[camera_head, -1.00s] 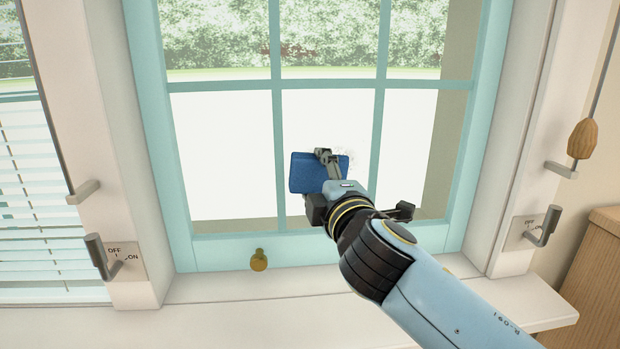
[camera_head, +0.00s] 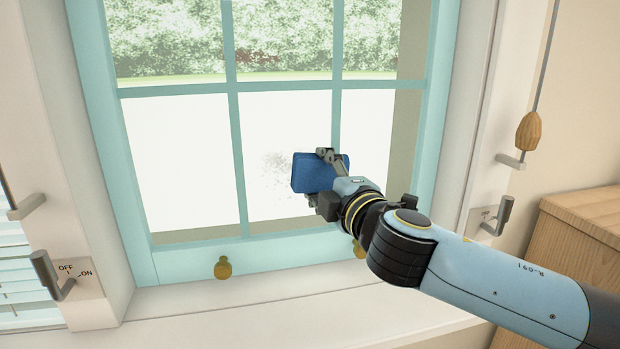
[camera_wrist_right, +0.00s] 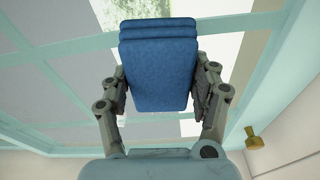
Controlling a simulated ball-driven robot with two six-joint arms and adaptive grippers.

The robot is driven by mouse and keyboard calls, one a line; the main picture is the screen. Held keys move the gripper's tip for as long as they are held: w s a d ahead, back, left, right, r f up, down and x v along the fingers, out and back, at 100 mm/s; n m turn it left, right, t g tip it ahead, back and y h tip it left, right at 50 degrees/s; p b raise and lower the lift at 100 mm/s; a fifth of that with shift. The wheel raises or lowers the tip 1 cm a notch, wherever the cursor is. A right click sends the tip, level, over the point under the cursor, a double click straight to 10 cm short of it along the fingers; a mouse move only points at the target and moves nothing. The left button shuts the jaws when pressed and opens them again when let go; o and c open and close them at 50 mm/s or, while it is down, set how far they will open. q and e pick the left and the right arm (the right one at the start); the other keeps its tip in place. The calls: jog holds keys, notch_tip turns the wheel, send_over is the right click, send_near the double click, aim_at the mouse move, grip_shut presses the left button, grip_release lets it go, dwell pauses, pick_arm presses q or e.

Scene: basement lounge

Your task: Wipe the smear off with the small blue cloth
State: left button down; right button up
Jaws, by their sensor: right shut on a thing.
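The small blue cloth (camera_head: 312,173) is a folded pad held in my right gripper (camera_head: 328,172), in front of the lower middle and right panes of the window. The wrist view shows the cloth (camera_wrist_right: 160,65) between both fingers of the right gripper (camera_wrist_right: 162,92). The smear (camera_head: 283,163) is a faint grey speckled patch on the lower middle pane, just left of the cloth. Part of it may be hidden behind the cloth. I cannot tell whether the cloth touches the glass. My left gripper is not in view.
The teal window frame (camera_head: 241,160) has bars between the panes. A brass knob (camera_head: 222,268) is on its bottom rail. The white sill (camera_head: 260,298) is bare. A switch plate (camera_head: 78,280) is at left, a hanging wooden pull (camera_head: 529,132) and a wooden cabinet (camera_head: 580,230) at right.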

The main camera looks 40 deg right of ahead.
aim_at(254, 174)
jog(key=shift+d+r, duration=0.1)
jog(key=shift+d, duration=0.05)
jog(key=shift+w+a+p, duration=0.2)
jog(key=shift+w+a, duration=0.75)
jog(key=shift+a, duration=0.65)
jog(key=shift+w+a+p, duration=0.25)
jog(key=shift+w+a, duration=0.7)
jog(key=shift+a, duration=0.6)
jog(key=shift+w+a+p, duration=0.2)
jog(key=shift+w+a, duration=0.75)
jog(key=shift+a, duration=0.65)
